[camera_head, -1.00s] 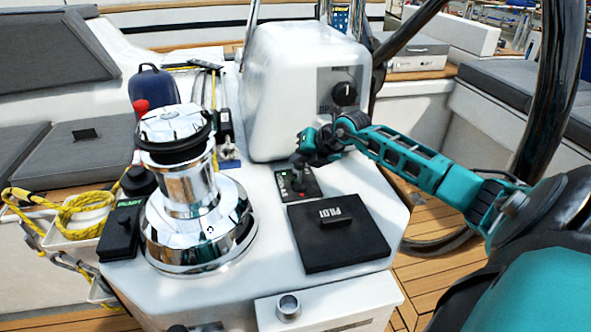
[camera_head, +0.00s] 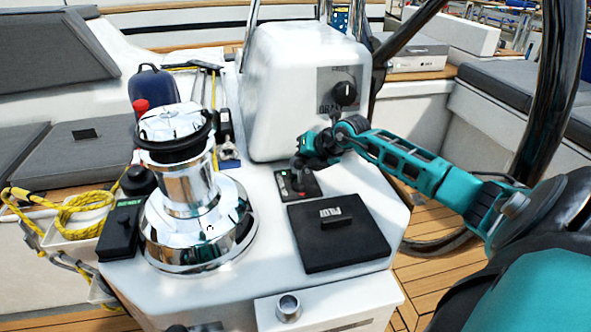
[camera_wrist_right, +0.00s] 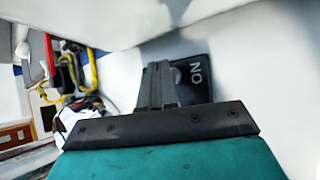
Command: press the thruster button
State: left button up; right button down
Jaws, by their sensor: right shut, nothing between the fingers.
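A small black switch panel (camera_head: 309,190) with a green mark and a red spot lies on the white console top, just behind the black PILOT cover. In the right wrist view a black panel (camera_wrist_right: 194,75) reads "ON". I cannot read the word thruster anywhere. My right gripper (camera_head: 299,188) points down over the switch panel, shut and empty. Its fingers (camera_wrist_right: 158,68) cover part of the panel in the right wrist view. The button itself is hidden or too small to make out, and I cannot tell whether the fingertips touch it. My left gripper is not in view.
A chrome winch (camera_head: 190,190) stands to the left, with a black box (camera_head: 120,230) beside it. The black PILOT cover (camera_head: 340,238) lies in front of the panel. A white housing with a black knob (camera_head: 345,93) rises behind. Yellow rope (camera_head: 85,210) hangs far left.

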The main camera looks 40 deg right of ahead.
jog(key=shift+s+a+f, duration=0.1)
jog(key=shift+s+f, duration=0.05)
jog(key=shift+f, duration=0.3)
jog(key=shift+s+a+f, duration=0.1)
jog(key=shift+f, duration=0.35)
jog(key=shift+r+p, duration=0.5)
jog(key=shift+p, duration=0.1)
jog(key=shift+r, duration=0.2)
notch_tip(320, 180, up, 6)
jog(key=p, duration=0.5)
jog(key=shift+w+d+r, duration=0.1)
jog(key=shift+w+r, duration=0.05)
dwell(0.9)
dwell(0.8)
